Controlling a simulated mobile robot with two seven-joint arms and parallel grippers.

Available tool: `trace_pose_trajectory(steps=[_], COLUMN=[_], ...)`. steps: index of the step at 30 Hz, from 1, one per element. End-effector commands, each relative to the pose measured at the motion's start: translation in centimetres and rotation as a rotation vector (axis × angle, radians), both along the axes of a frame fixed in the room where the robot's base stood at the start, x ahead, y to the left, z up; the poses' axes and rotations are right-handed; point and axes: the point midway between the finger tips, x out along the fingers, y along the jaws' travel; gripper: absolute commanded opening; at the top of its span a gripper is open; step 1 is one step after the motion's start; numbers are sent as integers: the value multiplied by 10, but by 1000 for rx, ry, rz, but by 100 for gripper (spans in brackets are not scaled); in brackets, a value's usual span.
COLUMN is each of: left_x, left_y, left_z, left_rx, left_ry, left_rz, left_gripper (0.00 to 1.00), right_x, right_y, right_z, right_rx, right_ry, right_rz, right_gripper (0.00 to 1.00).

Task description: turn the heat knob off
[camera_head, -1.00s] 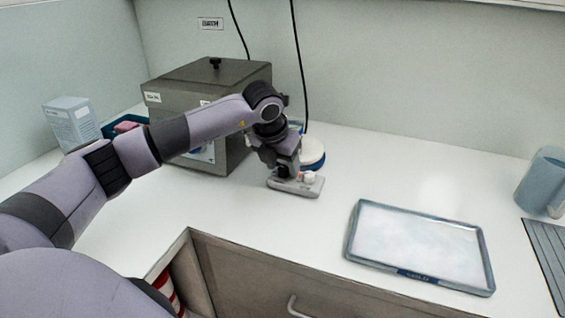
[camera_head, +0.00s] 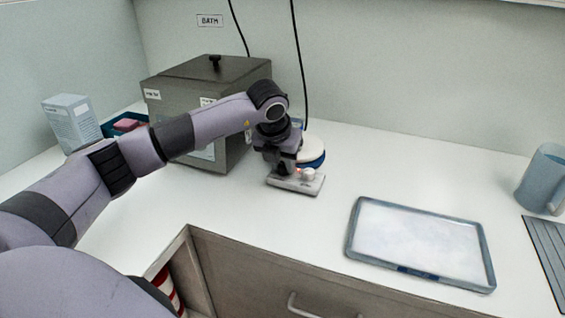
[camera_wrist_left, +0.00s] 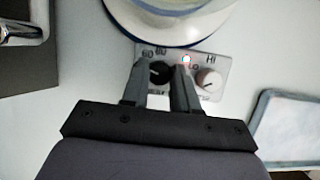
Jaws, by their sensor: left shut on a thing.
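The device with the knobs has a pale control panel (camera_head: 295,187) on the counter, in front of a round white top with a blue rim (camera_head: 314,158). In the left wrist view the panel (camera_wrist_left: 222,64) carries a dark knob (camera_wrist_left: 158,73) and a white knob (camera_wrist_left: 209,79) to its right, with LO and HI marks above the white one. My left gripper (camera_wrist_left: 160,68) is shut on the dark knob, one finger on each side. It reaches down to the panel in the head view (camera_head: 283,170). The knob's pointer is unclear.
A grey metal box with a lid (camera_head: 215,70) stands behind my left arm. A carton (camera_head: 72,122) is at the far left. A shallow blue-rimmed tray (camera_head: 420,245) lies at the front right, and a blue mug (camera_head: 543,180) stands beyond it. The counter between panel and tray is clear.

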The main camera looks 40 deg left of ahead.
Motion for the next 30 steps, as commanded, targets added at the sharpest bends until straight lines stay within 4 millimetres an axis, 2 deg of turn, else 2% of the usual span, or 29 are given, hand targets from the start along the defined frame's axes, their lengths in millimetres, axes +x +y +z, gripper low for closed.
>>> trace_pose_trajectory(steps=[18,30], left_x=[2,3], left_y=[-3,-4], left_z=[0,0], left_rx=[0,-1], left_ry=[-1,-1], left_rz=[534,763], left_gripper=[0,0], right_x=[0,0], right_y=[0,0], right_z=[-21,-25], right_rx=[0,0], right_ry=[0,0], right_rz=[0,0], right_gripper=[43,43])
